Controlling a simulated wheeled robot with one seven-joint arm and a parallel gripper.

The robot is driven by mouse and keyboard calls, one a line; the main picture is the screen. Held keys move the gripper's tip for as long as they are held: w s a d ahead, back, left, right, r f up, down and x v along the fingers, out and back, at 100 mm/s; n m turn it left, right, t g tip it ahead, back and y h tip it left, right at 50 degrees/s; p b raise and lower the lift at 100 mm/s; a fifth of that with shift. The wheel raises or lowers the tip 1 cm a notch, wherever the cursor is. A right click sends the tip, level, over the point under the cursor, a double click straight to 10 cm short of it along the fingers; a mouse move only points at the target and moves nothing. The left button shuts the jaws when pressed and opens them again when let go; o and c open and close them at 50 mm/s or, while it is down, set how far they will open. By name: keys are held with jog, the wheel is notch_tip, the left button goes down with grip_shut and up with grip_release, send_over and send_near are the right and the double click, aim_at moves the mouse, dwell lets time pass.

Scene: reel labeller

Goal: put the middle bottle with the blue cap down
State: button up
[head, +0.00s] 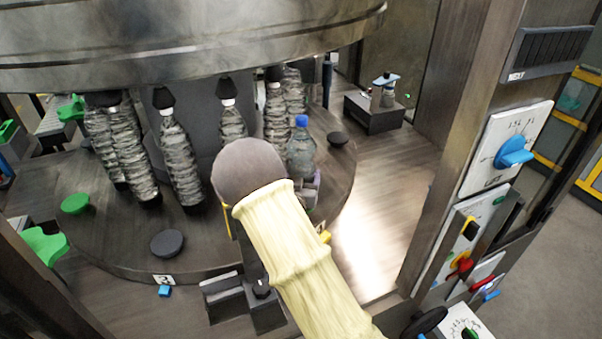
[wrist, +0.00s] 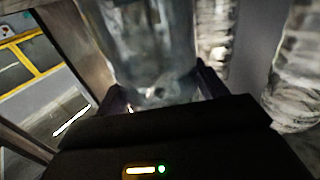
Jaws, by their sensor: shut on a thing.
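The clear bottle with the blue cap (head: 301,148) stands upright at the right side of the round dark turntable (head: 120,235), in front of the taller bottles. My gripper (head: 310,192) is at its lower part, mostly hidden behind my own arm in the head view. In the wrist view the bottle's lower body (wrist: 145,50) fills the upper middle, between the fingers of my gripper (wrist: 160,100), which are shut on it. The cap is out of the wrist view. I cannot tell whether the bottle's base touches the turntable.
Several bottles with black caps (head: 180,155) stand behind and left, under a big metal ring (head: 180,50). Black discs (head: 168,243) and a green disc (head: 75,203) lie on the turntable. A control post with a blue knob (head: 514,152) rises at right.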

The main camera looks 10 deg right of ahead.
jog(key=o, duration=1.8)
jog(key=shift+a, duration=0.1)
jog(key=shift+s, duration=0.25)
jog(key=b+v, duration=0.5)
jog(key=v, duration=0.6)
jog(key=shift+s+a, duration=0.1)
jog(key=shift+s, duration=0.25)
